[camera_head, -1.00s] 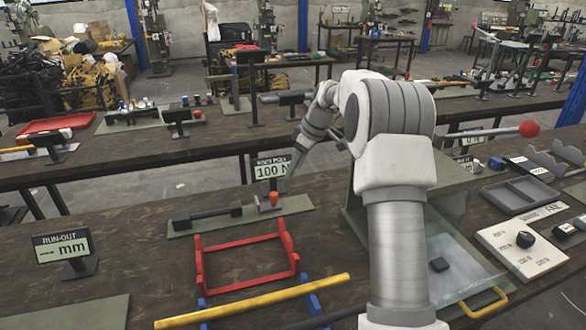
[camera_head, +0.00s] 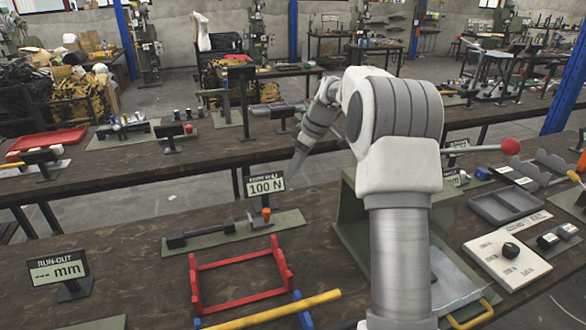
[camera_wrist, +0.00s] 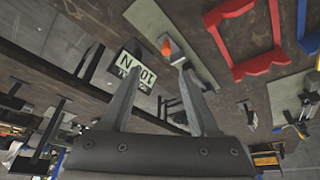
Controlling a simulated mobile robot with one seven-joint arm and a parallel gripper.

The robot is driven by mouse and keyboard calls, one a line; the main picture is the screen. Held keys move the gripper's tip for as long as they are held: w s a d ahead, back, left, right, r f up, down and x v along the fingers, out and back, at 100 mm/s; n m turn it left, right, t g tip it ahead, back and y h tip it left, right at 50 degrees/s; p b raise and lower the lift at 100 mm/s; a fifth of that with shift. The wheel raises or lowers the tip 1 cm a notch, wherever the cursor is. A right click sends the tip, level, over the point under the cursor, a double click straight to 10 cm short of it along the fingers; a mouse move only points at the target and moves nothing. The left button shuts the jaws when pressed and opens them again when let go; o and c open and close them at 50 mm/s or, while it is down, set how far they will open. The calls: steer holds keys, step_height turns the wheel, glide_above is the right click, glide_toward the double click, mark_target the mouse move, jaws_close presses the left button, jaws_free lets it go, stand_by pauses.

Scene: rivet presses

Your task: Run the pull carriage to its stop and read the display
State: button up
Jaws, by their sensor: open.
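The pull tester is a grey-green plate (camera_head: 290,220) on the bench with a dark bar (camera_head: 200,235) along it. Its small grey carriage (camera_wrist: 173,47) carries an orange knob (camera_head: 266,214), near the bar's right end; the knob also shows in the wrist view (camera_wrist: 166,46). The display (camera_head: 265,186) behind the plate reads 100 N; it appears upside down in the wrist view (camera_wrist: 137,70). My gripper (camera_head: 295,174) is above and behind the knob, apart from it. In the wrist view its two fingers (camera_wrist: 160,70) are spread with nothing between them.
A red frame (camera_head: 238,296) and a yellow bar (camera_head: 275,311) lie in front of the plate. A run-out display (camera_head: 58,268) showing dashes stands at left. A lever with a red ball (camera_head: 510,146) and a white control panel (camera_head: 506,257) are at right.

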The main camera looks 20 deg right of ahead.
steer(key=shift+p+v, duration=0.5)
steer(key=shift+v, duration=0.75)
steer(key=p+v, duration=0.2)
steer(key=v, duration=1.5)
steer(key=shift+r, duration=0.2)
